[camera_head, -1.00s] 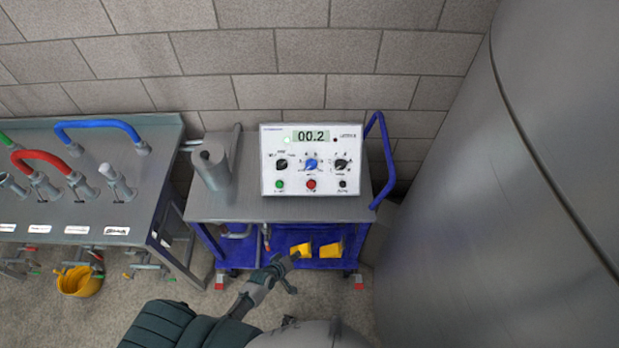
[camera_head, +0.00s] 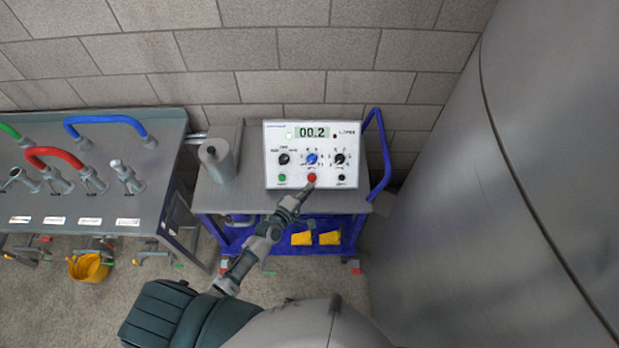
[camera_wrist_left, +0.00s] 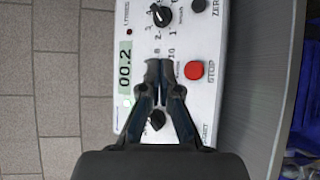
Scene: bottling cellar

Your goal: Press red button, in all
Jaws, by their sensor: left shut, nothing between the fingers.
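The red button (camera_head: 311,178) is at the lower middle of the white control panel (camera_head: 275,152), which stands on the blue cart. In the left wrist view the red button (camera_wrist_left: 194,70) is labelled STOP and lies just right of my fingertips. My left gripper (camera_head: 307,188) is shut and empty. Its tips are close to the button in the head view; I cannot tell whether they touch it. In the left wrist view the shut fingertips (camera_wrist_left: 159,68) overlap the panel face and hide the part of it behind them. My right gripper is not in view.
A green button (camera_head: 282,178), a black button (camera_head: 341,178) and knobs surround the red one. A metal cylinder (camera_head: 219,160) stands left of the panel. A large steel tank (camera_head: 530,190) is on the right. A bench with hoses (camera_head: 85,185) is on the left.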

